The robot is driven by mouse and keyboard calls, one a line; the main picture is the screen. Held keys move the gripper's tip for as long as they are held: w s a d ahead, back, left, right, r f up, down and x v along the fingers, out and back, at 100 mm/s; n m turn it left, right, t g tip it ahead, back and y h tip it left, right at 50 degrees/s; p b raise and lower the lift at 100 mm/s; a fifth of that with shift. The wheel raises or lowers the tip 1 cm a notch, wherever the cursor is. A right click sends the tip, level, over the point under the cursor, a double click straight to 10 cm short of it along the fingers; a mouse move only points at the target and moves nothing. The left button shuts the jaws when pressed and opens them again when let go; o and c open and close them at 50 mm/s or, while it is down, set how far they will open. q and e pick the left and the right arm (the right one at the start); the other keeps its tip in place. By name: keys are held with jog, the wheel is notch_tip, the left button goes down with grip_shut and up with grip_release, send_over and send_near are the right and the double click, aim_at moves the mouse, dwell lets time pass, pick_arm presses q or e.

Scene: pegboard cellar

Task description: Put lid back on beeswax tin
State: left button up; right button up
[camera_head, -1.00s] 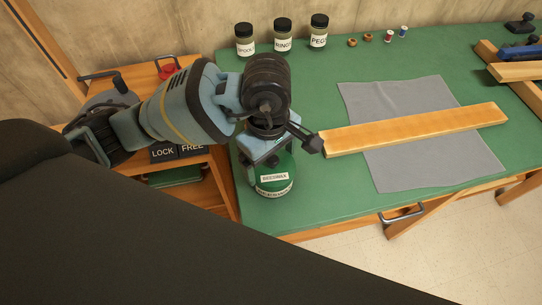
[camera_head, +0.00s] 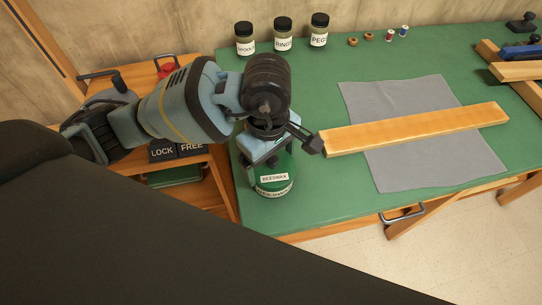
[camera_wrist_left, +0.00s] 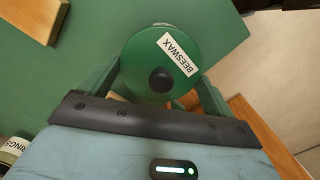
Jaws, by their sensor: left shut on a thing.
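The beeswax tin (camera_head: 275,191) stands on the green bench top near its front left corner, partly hidden by my left gripper. The green lid (camera_wrist_left: 150,52) has a black knob and a white BEESWAX label. The lid also shows in the head view (camera_head: 288,168), directly over the tin. I cannot tell whether it is fully seated or a little above the rim. My left gripper (camera_wrist_left: 158,82) is shut on the lid, with a finger on either side of it. My right gripper is not in view.
A wooden board (camera_head: 415,128) lies across a grey cloth (camera_head: 400,170) right of the tin. Jars (camera_head: 283,38) and small spools (camera_head: 389,35) stand along the back. A lower wooden unit with LOCK and FREE labels (camera_head: 176,152) is at the left.

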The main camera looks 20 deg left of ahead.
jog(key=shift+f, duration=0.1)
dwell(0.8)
pick_arm(q)
jog(key=o, duration=0.8)
jog(key=shift+r, duration=0.1)
jog(key=shift+r+p, duration=1.7)
jog(key=shift+r, duration=1.7)
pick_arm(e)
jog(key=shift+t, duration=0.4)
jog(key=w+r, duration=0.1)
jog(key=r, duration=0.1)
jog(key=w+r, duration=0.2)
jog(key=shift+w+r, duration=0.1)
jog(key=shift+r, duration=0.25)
pick_arm(q)
grip_shut()
